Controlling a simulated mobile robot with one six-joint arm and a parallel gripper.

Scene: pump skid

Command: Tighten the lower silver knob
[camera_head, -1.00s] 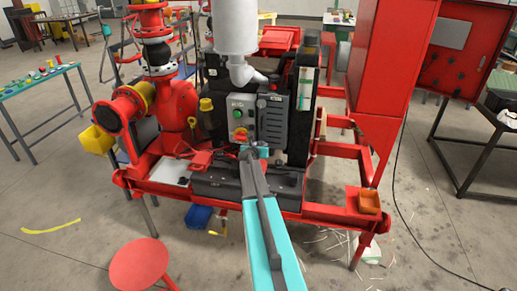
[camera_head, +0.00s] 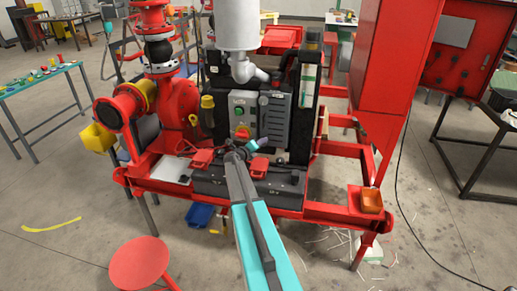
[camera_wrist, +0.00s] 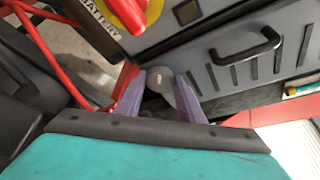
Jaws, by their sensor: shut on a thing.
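In the wrist view, the two purple fingers of my gripper (camera_wrist: 159,78) stand on either side of a round grey knob (camera_wrist: 159,76), which I take as the lower silver knob. The gripper is shut on it. In the head view, my wrist is at the foot of the grey control panel (camera_head: 244,108). My arm hides the gripped knob there.
A red and yellow battery switch (camera_wrist: 130,12) sits close to the upper left of the fingers. A black handle (camera_wrist: 250,45) sticks out on the right. Red frame rails (camera_head: 335,210) run below. A red stool (camera_head: 139,264) stands at the front left.

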